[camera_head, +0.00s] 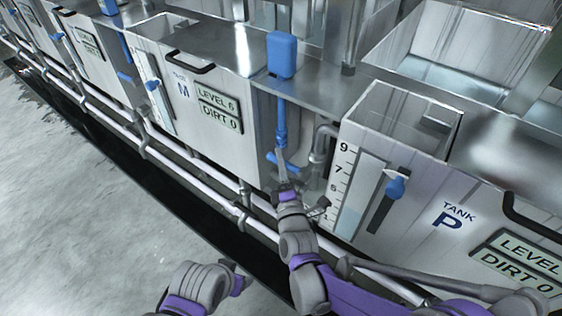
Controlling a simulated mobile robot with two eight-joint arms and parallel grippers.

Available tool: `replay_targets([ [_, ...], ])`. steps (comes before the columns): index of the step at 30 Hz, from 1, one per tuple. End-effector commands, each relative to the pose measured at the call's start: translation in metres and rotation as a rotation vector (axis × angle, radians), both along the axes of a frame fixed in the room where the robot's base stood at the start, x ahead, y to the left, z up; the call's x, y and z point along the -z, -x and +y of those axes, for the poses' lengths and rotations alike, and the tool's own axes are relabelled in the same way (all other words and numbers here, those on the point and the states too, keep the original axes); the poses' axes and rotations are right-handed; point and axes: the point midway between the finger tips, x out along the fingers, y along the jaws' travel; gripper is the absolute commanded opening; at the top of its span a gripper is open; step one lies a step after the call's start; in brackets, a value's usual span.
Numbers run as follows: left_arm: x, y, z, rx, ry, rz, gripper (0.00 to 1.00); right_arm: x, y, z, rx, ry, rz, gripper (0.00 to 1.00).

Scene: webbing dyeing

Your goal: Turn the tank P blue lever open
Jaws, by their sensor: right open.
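Tank P (450,222) is a grey metal tank at the right, with a number scale and a blue-knobbed handle (395,187) in a dark slot on its front. A blue lever (289,162) sits low in the recess just left of tank P, below a blue vertical rod (281,125) hanging from a blue box. My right gripper (282,172) is open at this lever and overlaps its left part. I cannot tell whether it touches. My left gripper (238,284) is low at the bottom centre, away from the tanks, and its jaw state is unclear.
The blue box (282,54) stands on the metal top above the recess. Tank M (215,110) is to the left, with a blue handle of its own. Pipes (180,150) run along the tank fronts above a dark trough. The grey floor (80,230) at left is clear.

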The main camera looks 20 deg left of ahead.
Motion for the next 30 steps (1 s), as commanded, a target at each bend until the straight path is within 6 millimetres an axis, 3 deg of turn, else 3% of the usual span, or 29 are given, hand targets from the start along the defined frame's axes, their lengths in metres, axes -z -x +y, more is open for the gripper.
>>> replay_targets([
  [11, 0.0008, -0.0001, 0.0, 0.0, 0.0, 0.0, 0.68, -0.0011, -0.0052, 0.0023, 0.0, 0.0, 0.0, 0.55],
  [20, 0.0008, -0.0001, 0.0, 0.0, 0.0, 0.0, 0.68, -0.001, -0.005, 0.0022, 0.0, 0.0, 0.0, 0.01],
  [30, 0.0008, -0.0001, 0.0, 0.0, 0.0, 0.0, 0.68, -0.001, -0.005, 0.0022, 0.0, 0.0, 0.0, 0.0],
])
